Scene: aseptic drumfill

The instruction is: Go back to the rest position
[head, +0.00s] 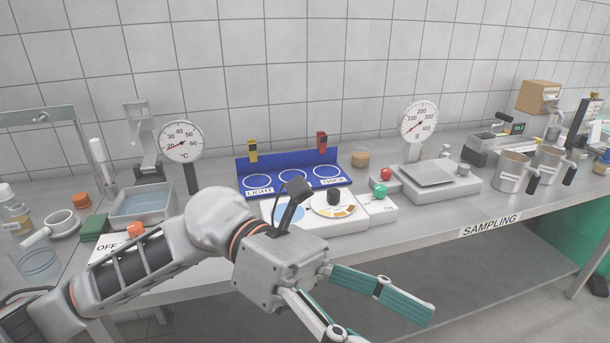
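My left arm reaches in from the left in front of the bench (430,226). My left gripper (384,325) is in front of and below the bench's front edge. Its green-padded fingers are spread apart, with nothing between them. One finger points right; the other runs down to the bottom edge of the picture, where its tip is cut off. My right gripper is not in view.
A dial thermometer (182,143), a water bath (140,206), a blue rack (343,179), a scale (436,174) and metal jugs (512,171) stand on the bench. My arm passes close over a box marked OFF (104,249). The floor (530,304) in front is clear.

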